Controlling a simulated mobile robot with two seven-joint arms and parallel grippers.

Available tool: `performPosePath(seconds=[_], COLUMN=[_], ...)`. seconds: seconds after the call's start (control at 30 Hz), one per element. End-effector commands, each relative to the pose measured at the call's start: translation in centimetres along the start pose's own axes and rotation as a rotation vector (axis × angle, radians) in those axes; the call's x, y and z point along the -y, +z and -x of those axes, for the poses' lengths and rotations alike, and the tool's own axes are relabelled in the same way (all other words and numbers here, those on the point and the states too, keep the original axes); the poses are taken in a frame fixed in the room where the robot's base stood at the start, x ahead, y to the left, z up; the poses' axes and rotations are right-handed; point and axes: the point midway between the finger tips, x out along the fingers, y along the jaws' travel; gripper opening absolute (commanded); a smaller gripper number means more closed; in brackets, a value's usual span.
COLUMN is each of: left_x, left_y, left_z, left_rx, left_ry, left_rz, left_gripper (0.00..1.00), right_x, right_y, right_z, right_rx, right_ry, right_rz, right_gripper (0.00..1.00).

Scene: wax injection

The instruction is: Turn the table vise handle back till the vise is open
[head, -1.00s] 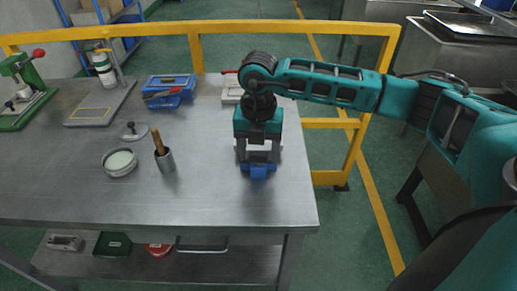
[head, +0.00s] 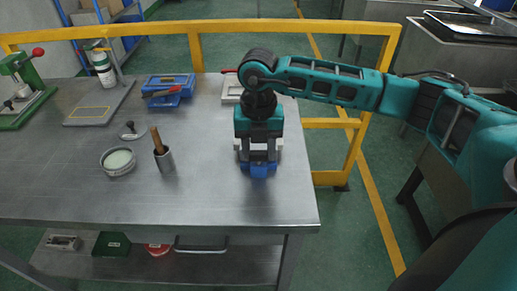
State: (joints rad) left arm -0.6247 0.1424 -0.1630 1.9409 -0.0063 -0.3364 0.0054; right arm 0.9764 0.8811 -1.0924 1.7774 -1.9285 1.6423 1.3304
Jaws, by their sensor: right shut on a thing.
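The blue table vise (head: 259,170) stands near the right end of the grey workbench (head: 225,200). My right gripper (head: 258,158) reaches down over it from above, with its two fingers just above and behind the vise's blue front part. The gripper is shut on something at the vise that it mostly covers. I take this to be the vise handle, but the handle itself is hidden, and so is the gap between the jaws. Pale parts show on both sides of the fingers. My left gripper is not in view.
A cup with a wooden-handled tool (head: 165,160), a round dish (head: 118,161) and a small round lidded piece (head: 131,132) stand left of the vise. A blue toolbox (head: 170,88) and a green press (head: 22,90) are farther back. A yellow rail (head: 290,27) runs behind the bench.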

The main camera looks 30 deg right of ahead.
Motion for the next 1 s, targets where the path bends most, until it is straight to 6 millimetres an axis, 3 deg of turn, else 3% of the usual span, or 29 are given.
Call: performPosePath(seconds=[0.1,0.13,0.37,0.73,1.0], left_x=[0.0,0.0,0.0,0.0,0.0], left_y=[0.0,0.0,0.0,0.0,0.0], left_z=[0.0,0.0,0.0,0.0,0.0], left_rx=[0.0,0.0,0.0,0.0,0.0], left_ry=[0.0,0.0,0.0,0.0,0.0], left_rz=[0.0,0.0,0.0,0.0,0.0], left_gripper=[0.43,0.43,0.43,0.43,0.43], right_x=[0.0,0.0,0.0,-0.1,-0.1], right_y=[0.0,0.0,0.0,0.1,0.1], right_z=[0.1,0.1,0.0,0.9,6.4], right_rx=[0.0,0.0,0.0,0.003,0.005], right_ry=[0.0,0.0,0.0,0.003,0.004], right_rz=[0.004,0.004,0.002,0.001,0.001], right_gripper=[0.14,0.48,0.7,0.7,0.7])
